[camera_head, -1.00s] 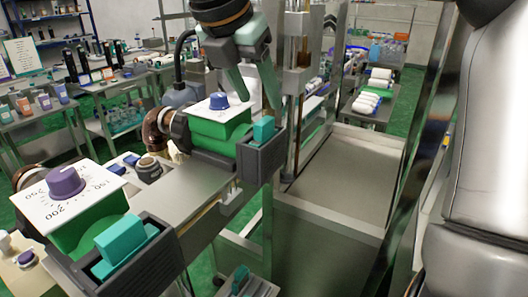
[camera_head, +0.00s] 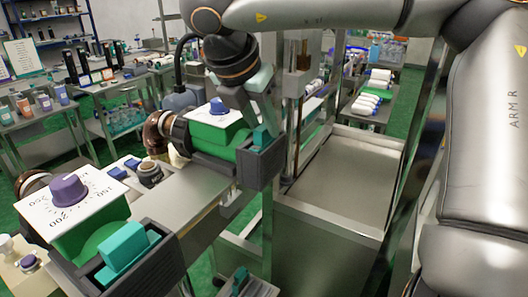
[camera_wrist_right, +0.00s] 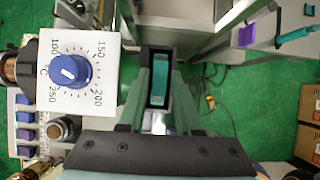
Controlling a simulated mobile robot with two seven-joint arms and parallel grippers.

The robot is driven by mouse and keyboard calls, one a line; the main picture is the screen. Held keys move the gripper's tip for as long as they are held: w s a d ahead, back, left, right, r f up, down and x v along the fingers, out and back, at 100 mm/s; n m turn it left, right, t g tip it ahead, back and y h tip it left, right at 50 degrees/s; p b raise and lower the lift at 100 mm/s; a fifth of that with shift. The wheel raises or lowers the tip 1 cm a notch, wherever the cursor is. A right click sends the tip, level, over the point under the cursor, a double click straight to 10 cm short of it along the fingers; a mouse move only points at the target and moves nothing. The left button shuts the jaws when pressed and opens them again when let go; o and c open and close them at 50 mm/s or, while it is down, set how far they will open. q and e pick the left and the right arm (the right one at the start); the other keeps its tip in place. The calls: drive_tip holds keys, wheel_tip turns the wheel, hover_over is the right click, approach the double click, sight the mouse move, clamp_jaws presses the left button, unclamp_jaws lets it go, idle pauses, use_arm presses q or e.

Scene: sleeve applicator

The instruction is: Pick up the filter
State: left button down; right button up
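No part is labelled as a filter. A teal block (camera_head: 265,133) stands upright in a dark slotted holder (camera_head: 262,163) on the front of the machine, beside the blue knob. In the right wrist view the teal block (camera_wrist_right: 157,88) shows inside the dark slot, between my fingers. My right gripper (camera_head: 261,106) is open and points down just above this block; its fingers (camera_wrist_right: 159,85) are apart on either side in the wrist view. I cannot tell whether they touch it. A second teal block (camera_head: 122,248) sits in another holder at the lower left. My left gripper is not in view.
A blue dial (camera_wrist_right: 70,71) on a white plate is close to the gripper's left in the wrist view. A purple dial (camera_head: 68,189) stands nearer. A vertical metal post (camera_head: 294,100) rises just right of the gripper. An empty metal tray (camera_head: 345,185) lies further right.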

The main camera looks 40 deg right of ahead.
clamp_jaws()
idle(1.0)
